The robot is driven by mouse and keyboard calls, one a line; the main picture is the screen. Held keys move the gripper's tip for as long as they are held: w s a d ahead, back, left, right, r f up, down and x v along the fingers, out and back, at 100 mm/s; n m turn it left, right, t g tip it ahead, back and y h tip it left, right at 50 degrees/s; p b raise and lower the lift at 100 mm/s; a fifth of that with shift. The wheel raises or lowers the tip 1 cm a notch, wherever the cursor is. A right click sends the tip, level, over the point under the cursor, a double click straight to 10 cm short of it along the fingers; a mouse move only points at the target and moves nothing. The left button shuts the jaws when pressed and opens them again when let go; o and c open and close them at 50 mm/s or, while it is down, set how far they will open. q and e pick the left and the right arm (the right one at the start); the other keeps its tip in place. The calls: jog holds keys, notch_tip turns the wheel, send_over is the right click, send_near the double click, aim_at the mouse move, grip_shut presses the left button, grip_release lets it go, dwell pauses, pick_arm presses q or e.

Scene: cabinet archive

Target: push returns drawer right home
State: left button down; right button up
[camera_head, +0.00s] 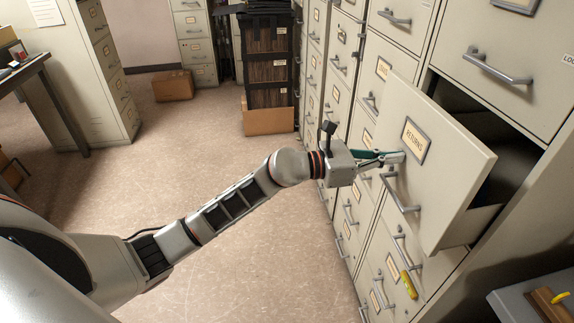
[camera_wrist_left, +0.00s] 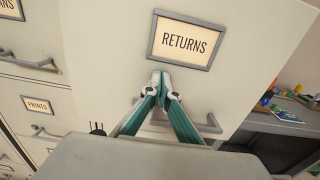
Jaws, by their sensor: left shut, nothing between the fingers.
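The returns drawer (camera_head: 440,165) stands pulled out of the cabinet on the right in the head view, with a dark gap behind its front. Its front carries a framed RETURNS label (camera_head: 413,140) and a bar handle (camera_head: 398,193). My left gripper (camera_head: 400,158) is shut and empty, its tips at the drawer front beside the label and above the handle. In the left wrist view the gripper (camera_wrist_left: 161,76) points at the front just below the RETURNS label (camera_wrist_left: 185,41). Whether the tips touch the front is hard to tell. My right gripper is not in view.
Closed cabinet drawers surround the open one, including one above it (camera_head: 500,70). A yellow object (camera_head: 408,284) hangs at a lower handle. A dark shelf of files (camera_head: 270,60) and a brown box (camera_head: 173,86) stand at the back. The floor (camera_head: 250,240) left of the cabinets is clear.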

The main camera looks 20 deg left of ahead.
pick_arm(q)
jog(key=b+x, duration=0.1)
jog(key=x, duration=1)
jog(key=shift+a+f, duration=0.1)
jog(key=shift+a, duration=0.05)
